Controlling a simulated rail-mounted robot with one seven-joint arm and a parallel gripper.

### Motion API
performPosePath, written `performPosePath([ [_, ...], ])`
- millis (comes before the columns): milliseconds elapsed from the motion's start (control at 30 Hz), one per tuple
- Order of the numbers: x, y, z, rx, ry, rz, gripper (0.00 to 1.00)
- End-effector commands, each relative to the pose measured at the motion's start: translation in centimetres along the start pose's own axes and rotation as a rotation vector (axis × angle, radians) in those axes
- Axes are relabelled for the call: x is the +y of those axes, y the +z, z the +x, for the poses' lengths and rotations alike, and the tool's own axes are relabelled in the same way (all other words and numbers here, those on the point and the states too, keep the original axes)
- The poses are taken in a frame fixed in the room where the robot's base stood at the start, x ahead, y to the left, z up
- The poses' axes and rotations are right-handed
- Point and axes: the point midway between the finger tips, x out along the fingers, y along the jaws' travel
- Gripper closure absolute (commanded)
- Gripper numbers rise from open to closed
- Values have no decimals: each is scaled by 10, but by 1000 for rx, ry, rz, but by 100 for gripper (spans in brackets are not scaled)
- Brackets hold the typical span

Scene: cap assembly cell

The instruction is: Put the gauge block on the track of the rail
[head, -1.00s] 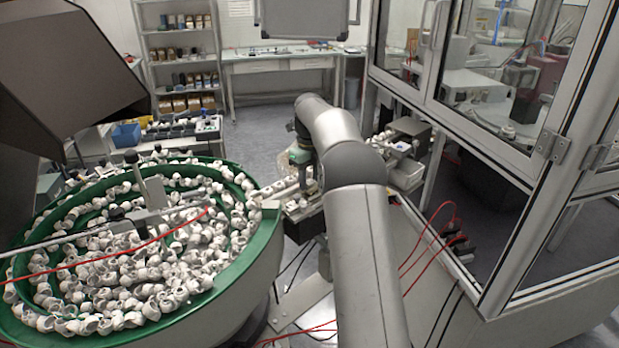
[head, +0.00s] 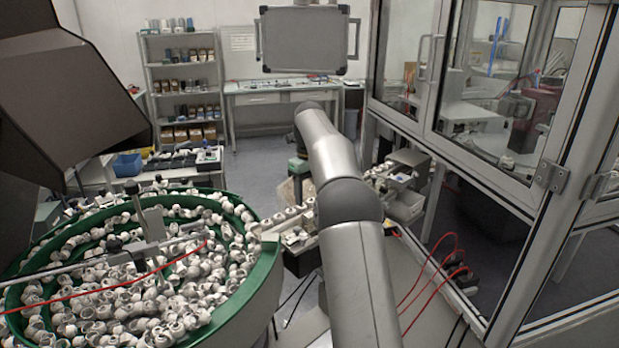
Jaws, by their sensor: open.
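The rail (head: 270,236) runs from the green bowl's edge toward the right, carrying a row of white caps, and passes behind my arm. A small light metallic piece (head: 296,237) sits at the rail's near side; I cannot tell whether it is the gauge block. I cannot make out the gauge block for certain anywhere. My arm rises from the bottom of the head view and bends down beyond its far elbow. My gripper is hidden behind the arm, so its place relative to the rail does not show.
A green bowl feeder (head: 262,270) full of white caps fills the lower left, with a dark hopper (head: 70,90) above it. A glass-walled enclosure (head: 480,190) stands close on the right. Red cables (head: 445,240) hang beside it. Shelves (head: 183,85) and a bench (head: 285,88) stand behind.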

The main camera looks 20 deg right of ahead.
Motion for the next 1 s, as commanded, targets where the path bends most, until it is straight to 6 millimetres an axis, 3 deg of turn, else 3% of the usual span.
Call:
performPosePath([
  [200, 0, 1, -43, -2, -1, 0, 42],
  [633, 8, -2, -64, -3, -2, -68, 42],
  [767, 37, -13, -80, -11, -11, -316, 42],
  [833, 61, -26, -87, -16, -18, -521, 42],
  [1000, 129, -79, -91, -28, -48, -1107, 42],
])
